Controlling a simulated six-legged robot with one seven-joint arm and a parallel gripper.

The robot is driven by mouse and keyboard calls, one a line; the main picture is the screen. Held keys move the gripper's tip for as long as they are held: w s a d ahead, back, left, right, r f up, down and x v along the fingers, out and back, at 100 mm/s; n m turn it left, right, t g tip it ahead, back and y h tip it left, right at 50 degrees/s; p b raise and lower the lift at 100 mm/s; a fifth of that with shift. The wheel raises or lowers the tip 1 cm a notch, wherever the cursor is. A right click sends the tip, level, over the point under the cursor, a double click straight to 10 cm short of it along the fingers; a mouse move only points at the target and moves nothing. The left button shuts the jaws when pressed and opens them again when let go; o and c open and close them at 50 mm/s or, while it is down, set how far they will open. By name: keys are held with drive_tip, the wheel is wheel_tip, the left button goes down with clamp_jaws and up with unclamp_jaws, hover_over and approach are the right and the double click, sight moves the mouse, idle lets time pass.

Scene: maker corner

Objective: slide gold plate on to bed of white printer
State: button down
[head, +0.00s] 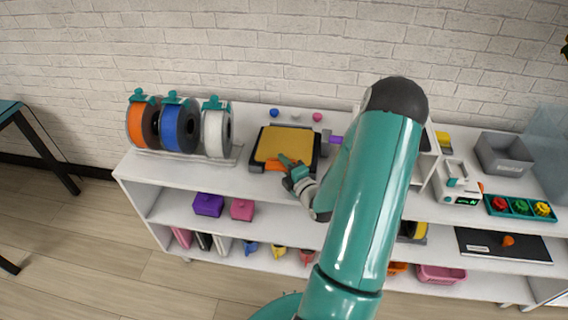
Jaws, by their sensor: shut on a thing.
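The gold plate (285,143) lies flat over a low black base (259,158) on the top shelf, left of my arm. An orange tab (273,165) shows at its front edge. My gripper (286,160) is at that front edge, shut on the plate by the tab; the exact contact is small and partly hidden. A white frame (427,165), which looks like part of the white printer, shows right of my arm. My arm hides much of it, and I cannot see its bed clearly.
Orange, blue and white spools (216,134) stand left of the plate. A grey bin (504,153), a white device (457,184) and a teal tray (520,208) are at the right. Small coloured knobs lie behind the plate. A brick wall closes the back.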

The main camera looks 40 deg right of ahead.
drive_tip(key=shift+f, duration=0.2)
drive_tip(key=c, duration=1.3)
unclamp_jaws()
